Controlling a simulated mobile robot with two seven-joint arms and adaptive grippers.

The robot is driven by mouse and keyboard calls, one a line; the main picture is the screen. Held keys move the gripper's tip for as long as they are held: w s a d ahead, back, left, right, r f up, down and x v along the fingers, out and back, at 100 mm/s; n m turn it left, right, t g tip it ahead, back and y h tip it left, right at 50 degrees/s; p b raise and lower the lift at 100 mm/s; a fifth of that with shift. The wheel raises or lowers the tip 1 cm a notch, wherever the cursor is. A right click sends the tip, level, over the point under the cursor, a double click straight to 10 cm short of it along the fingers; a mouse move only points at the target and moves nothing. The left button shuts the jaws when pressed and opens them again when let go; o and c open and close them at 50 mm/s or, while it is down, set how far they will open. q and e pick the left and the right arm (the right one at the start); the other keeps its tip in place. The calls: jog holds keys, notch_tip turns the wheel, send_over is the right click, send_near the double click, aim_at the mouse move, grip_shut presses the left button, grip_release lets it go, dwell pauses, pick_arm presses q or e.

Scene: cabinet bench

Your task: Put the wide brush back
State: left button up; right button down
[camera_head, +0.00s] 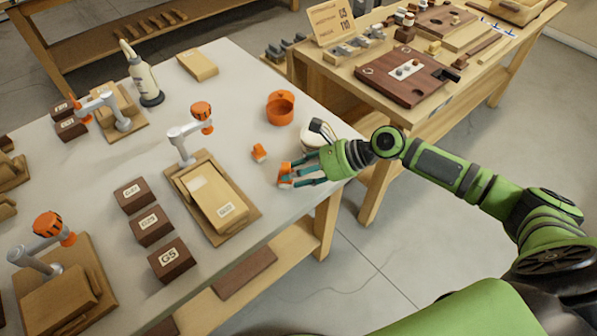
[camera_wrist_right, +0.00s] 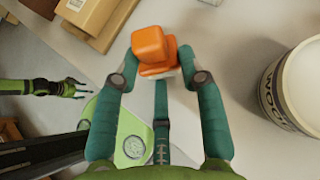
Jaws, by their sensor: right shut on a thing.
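My right gripper (camera_head: 287,175) is over the pale bench near its right edge. It is shut on a small orange piece (camera_head: 285,169), which I take to be the wide brush. In the right wrist view this orange piece (camera_wrist_right: 150,48) sits between the fingertips (camera_wrist_right: 157,78), with a pale strip along its lower edge. Any bristles are hard to make out. A second small orange piece (camera_head: 259,152) lies on the bench just beyond the gripper. My left gripper (camera_wrist_right: 76,88) shows small in the right wrist view, its fingers apart and empty.
A white tub (camera_head: 311,137) stands close beside the right gripper. An orange round container (camera_head: 280,110) stands farther back. A wooden fixture with a clamp (camera_head: 232,226) and several dark blocks (camera_head: 151,222) lie left. A second table (camera_head: 385,80) stands behind right.

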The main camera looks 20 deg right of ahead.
jog(key=shift+f, duration=0.45)
jog(key=shift+s+f, duration=0.1)
jog(key=c, duration=1)
grip_release()
jog(key=shift+f, duration=0.1)
jog(key=shift+r, duration=0.25)
jog(key=b+v, duration=0.1)
jog(key=v, duration=1.1)
jog(key=shift+r, duration=0.55)
